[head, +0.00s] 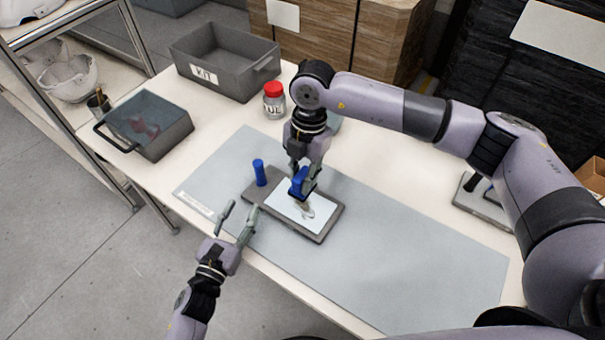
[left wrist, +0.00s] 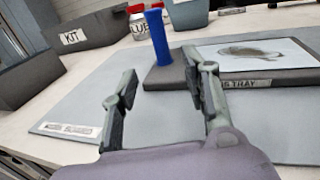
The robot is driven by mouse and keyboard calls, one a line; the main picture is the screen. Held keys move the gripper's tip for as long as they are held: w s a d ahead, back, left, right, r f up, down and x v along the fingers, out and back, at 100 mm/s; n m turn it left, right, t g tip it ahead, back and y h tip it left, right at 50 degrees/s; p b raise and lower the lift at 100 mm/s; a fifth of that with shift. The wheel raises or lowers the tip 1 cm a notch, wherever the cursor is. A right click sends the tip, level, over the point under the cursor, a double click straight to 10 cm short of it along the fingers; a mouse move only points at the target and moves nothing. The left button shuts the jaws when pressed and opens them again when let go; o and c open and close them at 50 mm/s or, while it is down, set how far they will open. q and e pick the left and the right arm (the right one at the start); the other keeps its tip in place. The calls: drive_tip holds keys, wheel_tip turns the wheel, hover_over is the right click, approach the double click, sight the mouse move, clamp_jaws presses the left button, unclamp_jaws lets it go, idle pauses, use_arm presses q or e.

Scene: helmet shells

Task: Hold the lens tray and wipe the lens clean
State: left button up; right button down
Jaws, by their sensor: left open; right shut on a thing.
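The dark grey lens tray (head: 322,236) lies on the grey mat and holds a pale lens (head: 287,209). A grey smudge (head: 308,211) marks the lens; it also shows in the left wrist view (left wrist: 250,51). A blue upright handle (head: 260,172) stands at the tray's left end. My right gripper (head: 302,190) is shut on a blue object (head: 298,182) over the lens; its lower end is partly hidden by the fingers. My left gripper (head: 242,207) is open and empty, just off the tray's front left side. In the left wrist view, the tray (left wrist: 175,76) is beyond its fingers.
A grey KIT bin (head: 218,75), a red-lidded jar (head: 273,104) and a dark handled box (head: 165,138) stand toward the back left. The mat (head: 420,270) is clear right of the tray. A grey item (head: 478,207) lies at the far right.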

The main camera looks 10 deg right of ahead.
sight(258, 179)
use_arm(q)
drive_tip(key=shift+x, duration=6)
drive_tip(key=shift+c, duration=0.4)
clamp_jaws()
